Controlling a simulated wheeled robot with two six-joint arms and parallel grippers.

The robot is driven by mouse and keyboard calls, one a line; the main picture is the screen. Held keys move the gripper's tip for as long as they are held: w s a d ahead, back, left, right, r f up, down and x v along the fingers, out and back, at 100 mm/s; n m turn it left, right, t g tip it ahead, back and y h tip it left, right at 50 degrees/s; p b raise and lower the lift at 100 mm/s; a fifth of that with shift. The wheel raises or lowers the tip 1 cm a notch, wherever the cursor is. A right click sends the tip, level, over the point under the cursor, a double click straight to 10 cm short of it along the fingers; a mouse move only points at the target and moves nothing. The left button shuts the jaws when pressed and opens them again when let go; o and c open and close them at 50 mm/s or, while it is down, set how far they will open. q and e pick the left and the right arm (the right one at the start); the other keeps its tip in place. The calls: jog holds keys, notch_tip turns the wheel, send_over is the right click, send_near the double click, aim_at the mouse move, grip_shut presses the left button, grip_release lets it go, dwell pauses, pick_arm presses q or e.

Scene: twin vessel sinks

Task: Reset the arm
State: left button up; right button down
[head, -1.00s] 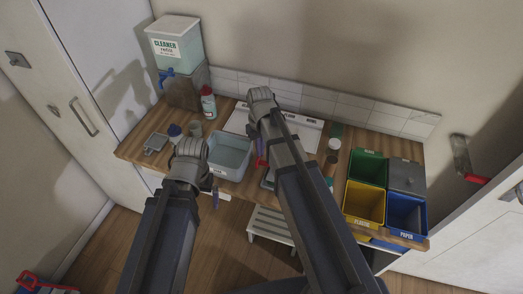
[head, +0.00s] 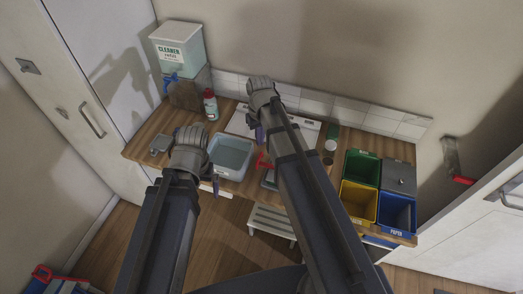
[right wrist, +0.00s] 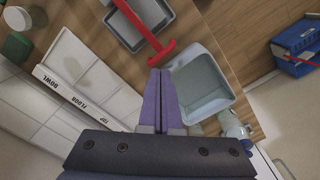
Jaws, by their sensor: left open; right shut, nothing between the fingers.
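My left gripper (head: 215,184) is in the head view, beside the near left side of the pale basin (head: 231,173). Its fingers are mostly hidden behind my wrist; it is open, with nothing seen in it. My right gripper (head: 259,134) is in front of the white labelled board (head: 306,133) in the head view, largely covered by my own arm. In the right wrist view its two purple fingers (right wrist: 161,80) are together and empty. They point toward a red-handled tool (right wrist: 148,35) and the basin (right wrist: 200,85), apparently apart from both.
A cleaner dispenser (head: 179,48) and a red-and-white bottle (head: 210,105) stand at the counter's back left. Green (head: 361,167), yellow (head: 358,201), blue (head: 397,213) and grey (head: 399,177) bins fill the right end. A step stool (head: 272,222) stands on the floor below. A wall lies behind.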

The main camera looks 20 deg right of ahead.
jog(key=s+a+f+b, duration=0.3)
jog(key=s+a, duration=0.1)
jog(key=s, duration=0.3)
jog(key=s+a+f+n+h+b, duration=0.1)
jog(key=s+a+f+b, duration=0.2)
jog(key=s+a, duration=0.2)
jog(key=shift+s+a+n, duration=0.3)
jog(key=shift+s, duration=0.7)
jog(key=c, duration=1.6)
grip_release()
jog(key=shift+s+a, duration=0.2)
jog(key=shift+s, duration=0.15)
jog(key=c, duration=1.1)
grip_release()
jog(key=shift+w+r, duration=0.1)
jog(key=shift+o, duration=1.1)
jog(key=w+d+r+m+y+p, duration=0.1)
jog(key=w+d+r+m+p, duration=0.1)
jog(key=w, duration=0.4)
jog(key=shift+d+r+m, duration=0.15)
jog(key=shift+d+m, duration=0.6)
jog(key=shift+m, duration=0.35)
jog(key=w+d+r+m+t+y+p, duration=0.1)
jog(key=w+d+r+m+p, duration=0.1)
jog(key=w+d+m, duration=0.4)
jog(key=shift+w+d+r+m+y, duration=0.2)
jog(key=shift+w+d+m+y, duration=0.1)
jog(key=shift+w+d, duration=0.6)
jog(key=shift+f, duration=0.1)
